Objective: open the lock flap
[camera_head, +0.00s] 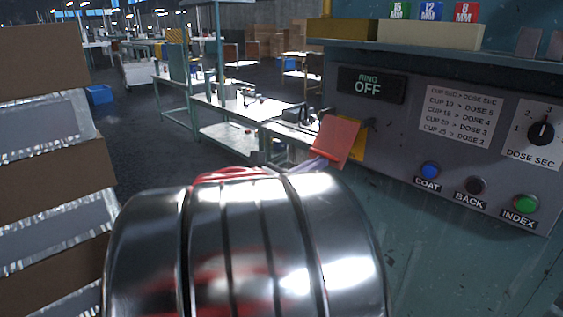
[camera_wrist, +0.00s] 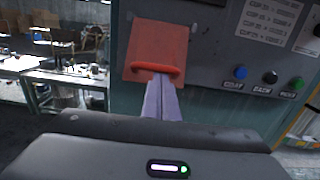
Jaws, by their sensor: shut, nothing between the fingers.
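The lock flap is a red-orange plate (camera_head: 336,139) at the left end of the grey control panel. In the wrist view the flap (camera_wrist: 157,46) has a red bar handle (camera_wrist: 156,70) along its lower edge. My gripper (camera_wrist: 163,82) is shut, with its pale purple fingertips together at the handle. The tips overlap the handle in the picture; I cannot tell whether they touch it. In the head view my gripper (camera_head: 316,165) shows only as thin fingers at the flap's lower edge, mostly hidden behind my own shiny arm.
The control panel (camera_head: 400,140) carries a blue COAT button (camera_head: 430,170), a dark BACK button (camera_head: 476,185), a green INDEX button (camera_head: 525,203) and a dose dial (camera_head: 541,133). A shelf (camera_head: 400,44) juts out above. Stacked cartons (camera_head: 40,60) stand at left.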

